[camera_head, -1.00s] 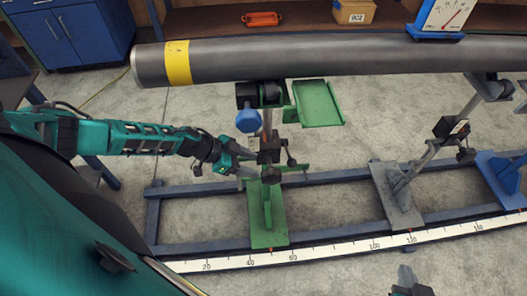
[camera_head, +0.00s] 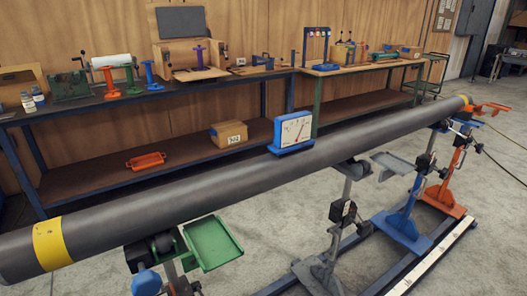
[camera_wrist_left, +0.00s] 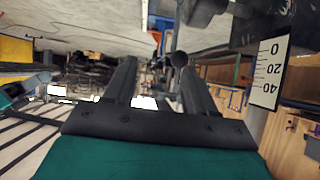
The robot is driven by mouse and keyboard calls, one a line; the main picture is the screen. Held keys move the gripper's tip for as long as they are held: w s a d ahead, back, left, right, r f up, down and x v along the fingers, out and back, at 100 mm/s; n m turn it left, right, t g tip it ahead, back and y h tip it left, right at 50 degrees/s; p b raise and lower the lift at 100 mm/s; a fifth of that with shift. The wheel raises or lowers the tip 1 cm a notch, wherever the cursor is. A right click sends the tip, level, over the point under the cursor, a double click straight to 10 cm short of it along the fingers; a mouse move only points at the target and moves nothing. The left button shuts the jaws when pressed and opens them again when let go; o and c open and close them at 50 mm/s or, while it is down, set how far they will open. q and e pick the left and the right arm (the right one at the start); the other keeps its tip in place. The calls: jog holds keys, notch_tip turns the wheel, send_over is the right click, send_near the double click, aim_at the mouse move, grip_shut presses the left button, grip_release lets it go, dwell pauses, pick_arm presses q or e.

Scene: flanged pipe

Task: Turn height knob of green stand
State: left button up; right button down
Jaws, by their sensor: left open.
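The green stand holds the pipe near its yellow band in the head view. Its green tray (camera_head: 212,243) and a blue knob (camera_head: 146,282) show at the bottom left. Its lower part and base are cut off by the frame's edge. My left gripper (camera_wrist_left: 156,65) shows only in the left wrist view, open, with two dark fingers apart. A round black knob end (camera_wrist_left: 179,59) appears by the tip of the right-hand finger; I cannot tell whether they touch. A white scale (camera_wrist_left: 270,72) marked 0, 20, 40 is at the right. My right gripper is out of view.
The long grey pipe (camera_head: 250,180) runs diagonally across the head view and carries a white-faced gauge (camera_head: 292,132). Grey, blue (camera_head: 402,229) and orange (camera_head: 444,196) stands support it further right. Benches with tools line the wall behind. Open floor lies between the pipe and benches.

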pick_arm(q)
jog(key=s+d+r+n+t, duration=0.1)
jog(key=d+r+n+t, duration=0.1)
jog(key=d, duration=0.3)
jog(key=s+d+r+n+t, duration=0.2)
jog(key=d, duration=0.4)
jog(key=s+a+n+y, duration=0.3)
jog(key=s+a+y, duration=0.3)
jog(key=shift+s+a+r+n+y, duration=0.2)
jog(key=shift+a+r+n+y, duration=0.05)
jog(key=shift+r+n+y, duration=0.2)
jog(key=shift+c, duration=0.3)
jog(key=shift+c, duration=0.7)
jog(key=shift+w+d, duration=0.15)
jog(key=shift+c, duration=0.2)
